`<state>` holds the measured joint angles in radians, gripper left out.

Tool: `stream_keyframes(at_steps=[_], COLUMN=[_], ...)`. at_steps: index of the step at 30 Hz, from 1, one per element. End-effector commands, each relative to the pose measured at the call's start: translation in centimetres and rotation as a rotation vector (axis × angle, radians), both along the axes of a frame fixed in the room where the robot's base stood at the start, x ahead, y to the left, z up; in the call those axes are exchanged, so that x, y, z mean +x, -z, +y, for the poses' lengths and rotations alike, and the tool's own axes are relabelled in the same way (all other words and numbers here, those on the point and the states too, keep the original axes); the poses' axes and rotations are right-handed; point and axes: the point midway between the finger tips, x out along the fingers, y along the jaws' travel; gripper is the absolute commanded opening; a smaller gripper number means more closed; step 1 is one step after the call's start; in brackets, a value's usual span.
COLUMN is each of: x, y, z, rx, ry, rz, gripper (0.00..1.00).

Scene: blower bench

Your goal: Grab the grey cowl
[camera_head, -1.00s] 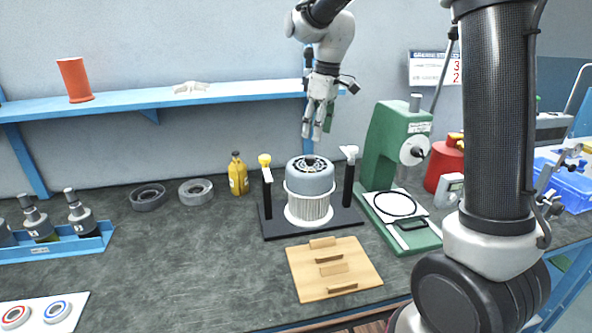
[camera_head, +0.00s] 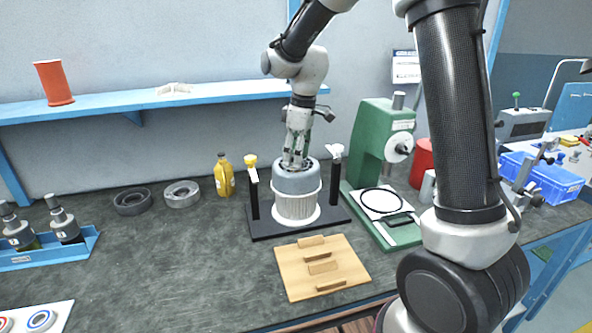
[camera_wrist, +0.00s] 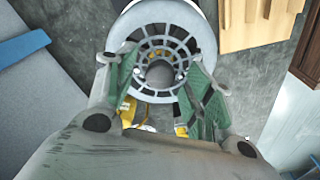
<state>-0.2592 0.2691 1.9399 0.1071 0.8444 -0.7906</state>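The grey cowl (camera_head: 297,182) is a rounded cap with a round grille in its top. It sits upright on a white finned cylinder (camera_head: 297,204) on a black base between two black posts. In the wrist view the cowl (camera_wrist: 201,30) shows from above, with spokes, rings and a central hole. My gripper (camera_head: 294,163) points down at the cowl's top. In the wrist view my gripper (camera_wrist: 161,68) has its green-padded fingers apart, on either side of the central hole. Whether the fingertips touch the grille I cannot tell.
Posts with a yellow-topped tool (camera_head: 251,162) and a white-topped tool (camera_head: 336,151) flank the cowl closely. A green press (camera_head: 374,133) stands right, a yellow bottle (camera_head: 224,176) left. A wooden board (camera_head: 293,265) lies in front. A blue shelf (camera_head: 190,98) runs behind.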

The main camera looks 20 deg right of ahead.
Motion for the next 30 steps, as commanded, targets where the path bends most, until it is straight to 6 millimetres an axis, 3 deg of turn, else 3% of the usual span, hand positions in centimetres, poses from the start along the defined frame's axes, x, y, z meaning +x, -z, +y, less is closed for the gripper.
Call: stream_keyframes(at_steps=[1,9,20,30], x=[0.0,0.0,0.0,0.1], y=[0.0,0.0,-0.8,-7.5], z=[0.0,0.0,0.0,0.0], rx=[0.0,0.0,0.0,0.0], ry=[0.0,0.0,0.0,-0.001], rz=[0.0,0.0,-0.001,-0.004], gripper=[0.45,0.0,0.0,0.0])
